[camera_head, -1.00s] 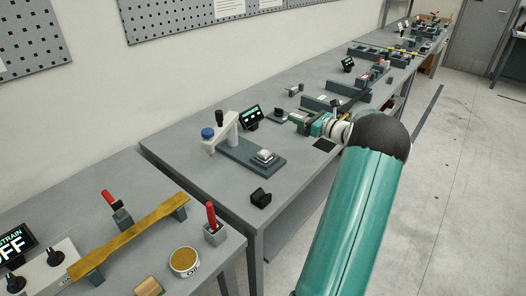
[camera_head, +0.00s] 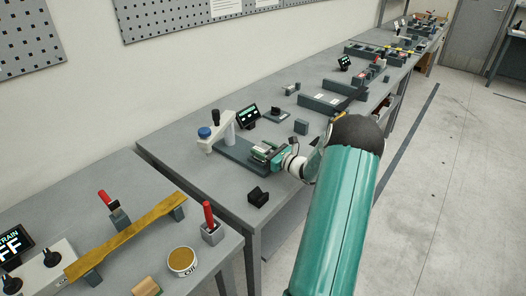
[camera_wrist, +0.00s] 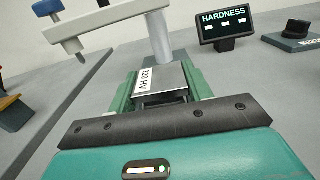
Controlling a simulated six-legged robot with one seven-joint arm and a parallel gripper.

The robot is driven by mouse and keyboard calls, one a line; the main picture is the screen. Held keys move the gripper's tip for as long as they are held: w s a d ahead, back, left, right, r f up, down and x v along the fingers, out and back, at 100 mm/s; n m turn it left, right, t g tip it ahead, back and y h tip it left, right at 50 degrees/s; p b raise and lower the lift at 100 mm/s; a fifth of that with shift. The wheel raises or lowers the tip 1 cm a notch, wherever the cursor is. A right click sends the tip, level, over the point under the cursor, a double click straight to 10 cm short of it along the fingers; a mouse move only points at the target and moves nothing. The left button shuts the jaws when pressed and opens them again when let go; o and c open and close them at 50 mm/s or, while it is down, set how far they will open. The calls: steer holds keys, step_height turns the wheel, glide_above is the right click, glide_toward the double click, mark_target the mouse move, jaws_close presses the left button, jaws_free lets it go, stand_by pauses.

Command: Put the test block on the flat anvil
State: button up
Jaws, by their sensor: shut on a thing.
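The test block (camera_wrist: 162,80), a silver block marked 220 HV, sits between the green jaws of my gripper (camera_wrist: 160,88) in the wrist view. My gripper is shut on it. In the head view my gripper (camera_head: 264,152) is low over the front end of the hardness tester's dark base (camera_head: 232,152). It hides the flat anvil there, so I cannot tell whether the block touches it. The tester's column (camera_head: 229,130) and overhanging arm (camera_head: 211,143) with a blue knob (camera_head: 205,132) stand behind and left of my gripper.
A hardness display (camera_head: 247,116) and a dark knob box (camera_head: 275,114) stand behind the tester. A black block (camera_head: 258,196) lies at the bench's near edge. A small grey block (camera_head: 301,127) stands to the right. Bare bench lies left of the tester.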

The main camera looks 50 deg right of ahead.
steer(key=shift+f, duration=0.3)
steer(key=shift+f, duration=0.1)
steer(key=o, duration=1.1)
steer(key=shift+o, duration=0.2)
steer(key=s, duration=0.8)
steer(key=s+d, duration=0.1)
steer(key=s, duration=0.3)
